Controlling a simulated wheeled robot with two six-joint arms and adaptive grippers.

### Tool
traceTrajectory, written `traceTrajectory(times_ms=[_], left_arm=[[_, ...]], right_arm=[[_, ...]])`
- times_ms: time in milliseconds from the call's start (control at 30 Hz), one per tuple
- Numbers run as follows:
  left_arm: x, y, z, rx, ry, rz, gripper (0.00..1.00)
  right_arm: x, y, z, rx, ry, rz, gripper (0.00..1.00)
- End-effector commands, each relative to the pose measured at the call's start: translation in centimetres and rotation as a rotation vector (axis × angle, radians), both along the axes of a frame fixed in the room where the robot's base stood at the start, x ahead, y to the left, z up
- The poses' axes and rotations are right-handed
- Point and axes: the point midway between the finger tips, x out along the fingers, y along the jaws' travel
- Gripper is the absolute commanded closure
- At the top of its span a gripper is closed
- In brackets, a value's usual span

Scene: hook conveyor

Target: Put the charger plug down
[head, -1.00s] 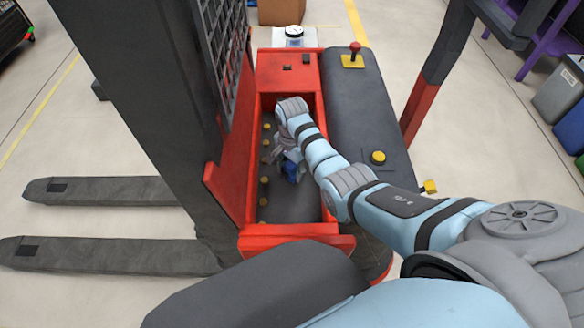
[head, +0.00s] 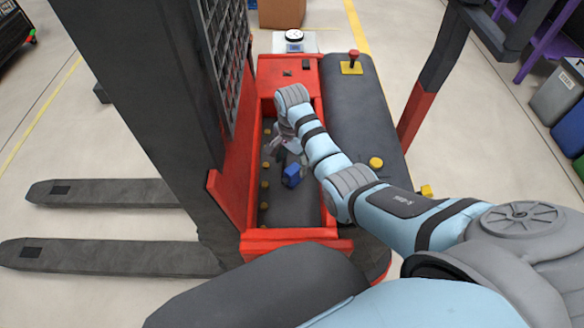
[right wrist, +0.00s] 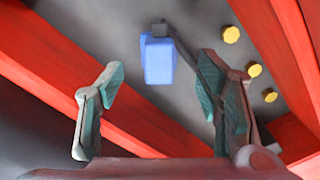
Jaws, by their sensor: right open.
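The blue charger plug (head: 291,176) lies in the dark-floored, red-walled well of the forklift, right of the row of yellow buttons. In the right wrist view the plug (right wrist: 158,60) is a blue block with a dark end and a dark strip beside it, beyond the fingertips. My right gripper (right wrist: 162,95) is open, with nothing between its fingers, and the plug is clear of both. In the head view my right gripper (head: 282,147) is partly hidden by my wrist, just behind the plug. My left gripper is not in view.
Red walls of the well (head: 250,205) surround my right gripper. Yellow buttons (head: 264,184) line its left side. A dark panel with a red-knobbed lever (head: 354,56) lies to the right. The forklift mast stands at the left.

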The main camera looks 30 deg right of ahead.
Motion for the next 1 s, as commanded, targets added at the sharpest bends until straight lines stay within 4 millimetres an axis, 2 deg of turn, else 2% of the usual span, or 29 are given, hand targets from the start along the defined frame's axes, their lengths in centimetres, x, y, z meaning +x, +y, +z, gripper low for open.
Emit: traceTrajectory(times_ms=[33,100,233,367,800,867,1000], left_arm=[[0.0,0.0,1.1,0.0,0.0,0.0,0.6],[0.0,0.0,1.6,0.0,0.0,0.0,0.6],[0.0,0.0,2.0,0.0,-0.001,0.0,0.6],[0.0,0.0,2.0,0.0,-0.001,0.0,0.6],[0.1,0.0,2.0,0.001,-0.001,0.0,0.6],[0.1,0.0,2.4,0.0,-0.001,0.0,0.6],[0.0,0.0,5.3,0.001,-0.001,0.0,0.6]], right_arm=[[0.1,0.0,2.0,0.0,-0.003,0.0,0.41],[0.1,0.0,3.8,0.0,-0.004,0.0,0.41],[0.0,0.0,6.0,0.0,-0.001,0.0,0.41],[0.0,0.0,6.6,0.0,0.001,0.0,0.41],[0.0,0.0,6.6,0.0,0.001,0.0,0.41],[0.0,0.0,7.0,0.0,0.001,0.0,0.41],[0.0,0.0,9.9,0.0,0.001,0.0,0.41]])
